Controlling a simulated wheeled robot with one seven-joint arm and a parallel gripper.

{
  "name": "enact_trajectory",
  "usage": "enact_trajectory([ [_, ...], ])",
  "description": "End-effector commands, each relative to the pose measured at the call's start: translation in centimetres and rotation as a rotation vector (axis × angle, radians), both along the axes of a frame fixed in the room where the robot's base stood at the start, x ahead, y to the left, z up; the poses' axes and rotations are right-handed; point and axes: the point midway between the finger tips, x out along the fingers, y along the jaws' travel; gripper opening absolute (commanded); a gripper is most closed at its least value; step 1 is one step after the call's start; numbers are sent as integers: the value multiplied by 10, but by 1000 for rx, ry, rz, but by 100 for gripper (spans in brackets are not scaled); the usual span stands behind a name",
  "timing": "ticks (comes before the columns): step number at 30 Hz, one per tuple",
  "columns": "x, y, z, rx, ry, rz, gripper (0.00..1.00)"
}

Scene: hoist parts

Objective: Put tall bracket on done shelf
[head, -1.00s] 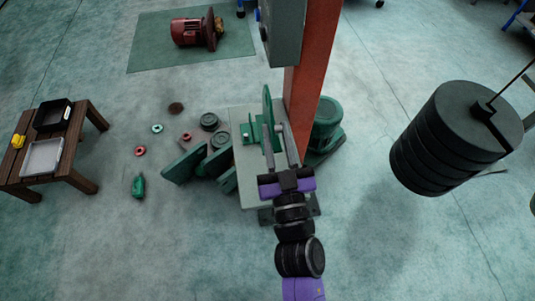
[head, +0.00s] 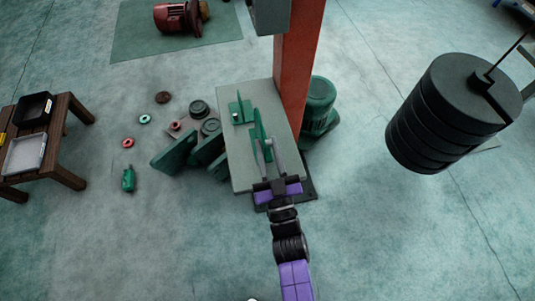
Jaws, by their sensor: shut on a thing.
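The tall bracket (head: 257,129) is a narrow green upright plate, seen over the grey shelf (head: 240,174) at the foot of the orange column. My gripper (head: 267,145) comes in from the near side, with its two grey fingers shut on the bracket's lower part. The fingers partly hide that part. I cannot tell whether the bracket touches the shelf or is held just above it. A shorter green bracket (head: 237,112) stands on the shelf's far left part, apart from my gripper.
The orange column (head: 299,70) rises behind the shelf, with a green motor (head: 319,105) to its right. Green plates (head: 175,152) and round parts lie on the floor to the left. A black stacked weight (head: 450,115) hangs at right. A wooden bench (head: 62,172) stands far left.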

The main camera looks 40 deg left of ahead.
Motion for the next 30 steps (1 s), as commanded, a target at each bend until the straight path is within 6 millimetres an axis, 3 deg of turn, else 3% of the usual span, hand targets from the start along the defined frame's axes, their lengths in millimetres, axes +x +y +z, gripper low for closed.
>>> enact_trajectory([
  [8, 1, 1, -29, 3, -3, 0, 0],
  [22, 1, 0, -35, 5, -5, 0, 0],
  [23, 0, 0, -38, -1, 1, -1, 27],
  [26, 0, 0, -37, -2, 1, 0, 47],
  [30, 0, 0, -37, -2, 1, 0, 47],
])
